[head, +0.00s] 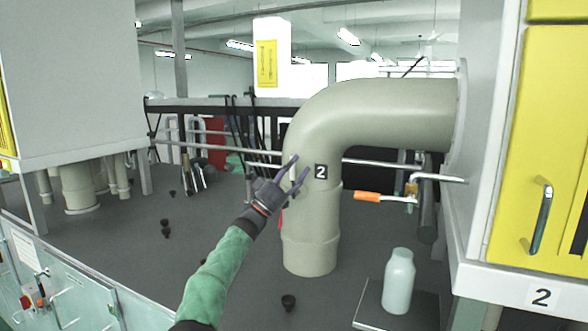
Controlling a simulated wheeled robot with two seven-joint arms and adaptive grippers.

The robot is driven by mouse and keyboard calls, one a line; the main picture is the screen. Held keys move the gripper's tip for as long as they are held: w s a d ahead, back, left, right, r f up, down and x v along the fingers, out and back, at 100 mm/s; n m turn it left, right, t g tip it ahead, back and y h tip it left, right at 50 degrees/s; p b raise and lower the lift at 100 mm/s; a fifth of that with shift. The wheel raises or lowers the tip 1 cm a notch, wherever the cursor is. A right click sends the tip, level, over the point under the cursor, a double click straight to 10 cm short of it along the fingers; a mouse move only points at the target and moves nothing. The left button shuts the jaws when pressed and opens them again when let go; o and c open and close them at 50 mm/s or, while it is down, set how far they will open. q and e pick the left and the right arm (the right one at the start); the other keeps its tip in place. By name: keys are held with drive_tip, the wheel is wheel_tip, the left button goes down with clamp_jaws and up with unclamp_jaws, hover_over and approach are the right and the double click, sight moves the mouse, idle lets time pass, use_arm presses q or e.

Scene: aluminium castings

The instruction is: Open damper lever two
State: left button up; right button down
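A thick beige elbow pipe (335,115) bends down to the dark floor and carries a black label with a white 2 (321,171). My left gripper (301,163) is in front of the pipe's bend, just left of the label, its two fingers spread apart. I see nothing clearly held between them; contact with the pipe cannot be told. A small red part (280,218) shows beside the pipe, partly hidden by my gripper; I cannot tell whether it is the damper lever. A lever with an orange handle (367,196) lies level right of the pipe. My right gripper is not in view.
A pale bottle (398,282) stands on a grey plate (369,310) at lower right. A yellow door (548,130) with a metal handle (541,218) is at right, above another 2 label (541,297). Small black knobs (288,302) dot the dark floor.

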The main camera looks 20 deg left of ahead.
use_arm(q)
drive_tip(key=shift+a, duration=0.1)
drive_tip(key=shift+s+a+f, duration=0.15)
drive_tip(key=shift+f, duration=0.05)
drive_tip(key=v, duration=1.1)
drive_tip(key=shift+f, duration=0.25)
